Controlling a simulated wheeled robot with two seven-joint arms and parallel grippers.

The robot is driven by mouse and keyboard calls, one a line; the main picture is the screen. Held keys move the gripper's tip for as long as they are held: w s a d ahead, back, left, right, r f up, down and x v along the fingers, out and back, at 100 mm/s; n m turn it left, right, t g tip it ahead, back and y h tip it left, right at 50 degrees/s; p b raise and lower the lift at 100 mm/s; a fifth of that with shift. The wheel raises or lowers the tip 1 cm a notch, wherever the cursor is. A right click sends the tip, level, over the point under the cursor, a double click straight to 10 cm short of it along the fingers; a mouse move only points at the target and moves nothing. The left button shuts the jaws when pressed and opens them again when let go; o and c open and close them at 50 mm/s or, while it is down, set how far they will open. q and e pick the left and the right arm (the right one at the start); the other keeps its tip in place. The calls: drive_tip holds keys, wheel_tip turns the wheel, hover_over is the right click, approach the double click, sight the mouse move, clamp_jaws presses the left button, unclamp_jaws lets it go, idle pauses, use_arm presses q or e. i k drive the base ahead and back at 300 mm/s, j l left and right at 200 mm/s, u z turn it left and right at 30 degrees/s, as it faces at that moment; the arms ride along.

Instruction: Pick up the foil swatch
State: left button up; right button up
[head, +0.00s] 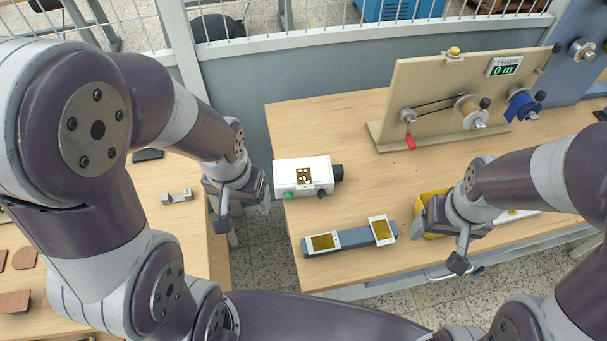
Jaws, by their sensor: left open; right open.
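Two gold foil pieces on white cards, one on the left (323,242) and one on the right (382,230), lie on a blue-grey bar (352,241) at the table's front edge. I cannot tell which gold piece is the foil swatch. My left gripper (245,213) is open and empty, left of the white box and beyond the table's left edge. My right gripper (461,250) is open, to the right of the bar and in front of a yellow bin (433,214). One of its fingers is hard to make out.
A white box (287,173) with a gold patterned patch and a green button stands at the table's left. A beige upright panel (440,88) with spools and a length display stands at the back. The table's middle (385,175) is clear. A second table (170,235) is at left.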

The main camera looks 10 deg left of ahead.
sight(304, 176)
drive_tip(key=l+u, duration=0.3)
drive_tip(key=l, duration=0.15)
drive_tip(key=l+u, duration=0.3)
drive_tip(key=l, duration=0.15)
drive_tip(key=l+z, duration=0.2)
drive_tip(key=i+l+z, duration=0.25)
drive_tip(key=k+l, duration=0.1)
